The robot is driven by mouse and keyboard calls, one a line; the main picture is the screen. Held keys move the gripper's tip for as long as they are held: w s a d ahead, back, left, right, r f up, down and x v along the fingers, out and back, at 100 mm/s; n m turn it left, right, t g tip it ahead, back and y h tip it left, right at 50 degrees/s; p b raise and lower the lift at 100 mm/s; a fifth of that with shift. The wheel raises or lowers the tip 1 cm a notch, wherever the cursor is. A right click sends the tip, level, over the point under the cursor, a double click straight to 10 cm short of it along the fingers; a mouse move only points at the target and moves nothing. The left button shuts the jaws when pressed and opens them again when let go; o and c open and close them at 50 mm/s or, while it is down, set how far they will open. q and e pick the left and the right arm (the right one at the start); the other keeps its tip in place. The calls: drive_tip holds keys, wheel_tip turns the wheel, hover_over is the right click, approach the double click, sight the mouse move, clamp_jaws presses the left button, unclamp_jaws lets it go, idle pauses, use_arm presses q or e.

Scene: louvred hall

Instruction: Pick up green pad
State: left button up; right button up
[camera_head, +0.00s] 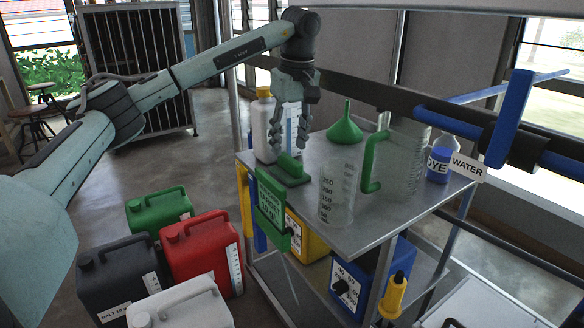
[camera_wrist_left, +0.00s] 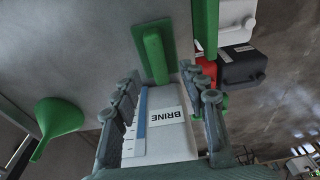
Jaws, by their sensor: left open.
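The green pad (camera_head: 291,177) lies flat on the metal cart top, near its left edge, with a raised green grip (camera_head: 290,163) on it. It also shows in the left wrist view (camera_wrist_left: 175,29), just beyond the fingertips. My left gripper (camera_head: 286,143) is open and points down above the pad, with nothing between its fingers. In the left wrist view its fingers (camera_wrist_left: 163,98) stand apart on either side of the pad's grip. The head view does not show how far the fingertips are from the grip. My right gripper is not in view.
A white BRINE bottle (camera_head: 262,127) stands close behind the gripper. A green funnel (camera_head: 345,130), a clear measuring beaker (camera_head: 338,190), a green-handled jug (camera_head: 405,160) and a DYE bottle (camera_head: 440,163) share the cart top. Several jerrycans (camera_head: 200,250) stand on the floor at left.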

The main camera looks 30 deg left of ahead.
sight(290, 158)
use_arm(q)
wheel_tip(290, 158, down, 5)
drive_tip(key=shift+w+a+r, duration=0.1)
clamp_jaws()
idle(0.3)
